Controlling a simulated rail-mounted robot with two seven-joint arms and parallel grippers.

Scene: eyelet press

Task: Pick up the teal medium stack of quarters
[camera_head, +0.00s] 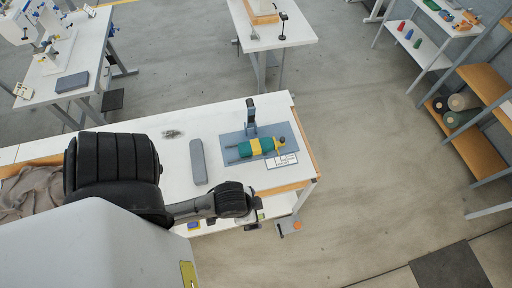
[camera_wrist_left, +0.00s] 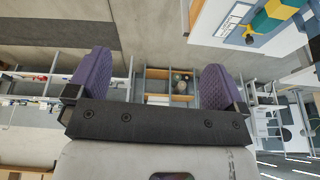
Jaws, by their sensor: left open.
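I cannot make out a stack that is clearly the teal medium stack of quarters. A teal and yellow rounded object (camera_head: 262,147) lies on a blue mat (camera_head: 232,155) at the right end of the white table. It also shows at the upper right of the left wrist view (camera_wrist_left: 278,16). My left gripper (camera_wrist_left: 155,82) is open with nothing between its purple pads. In the head view my left arm reaches past the table's front edge, its wrist near the right corner, apart from the teal object. My right gripper is not in view.
A grey block (camera_head: 198,161) lies left of the mat, and a dark upright tool (camera_head: 250,116) stands behind it. A white printed card (camera_head: 282,161) is at the mat's front. Small coloured items sit on a shelf below the tabletop. Open floor lies to the right.

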